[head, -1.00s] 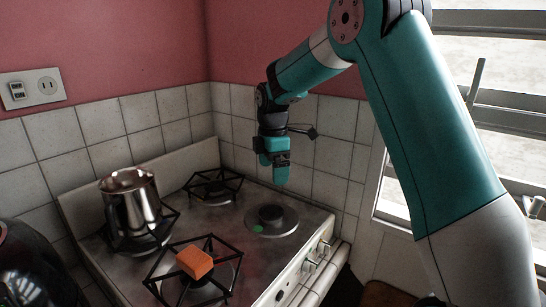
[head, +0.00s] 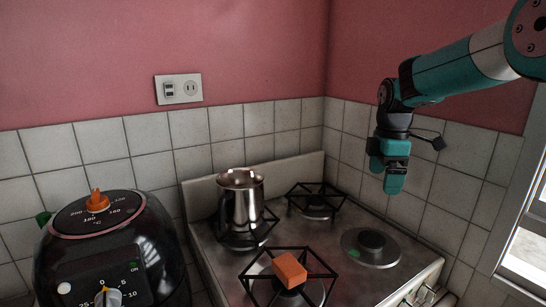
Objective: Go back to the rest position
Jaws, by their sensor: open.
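My gripper (head: 393,182) hangs at the upper right of the head view, pointing down. It is above the right back part of the stove (head: 205,248), well clear of its top. It is open, and nothing shows between its fingers. The teal and white arm reaches in from the upper right corner.
A silver pot (head: 241,205) stands on the back left burner. An orange block (head: 290,270) sits on the front burner grate (head: 256,262). A black air fryer (head: 150,250) stands at left. Tiled walls close off the back; a window (head: 530,245) is at right.

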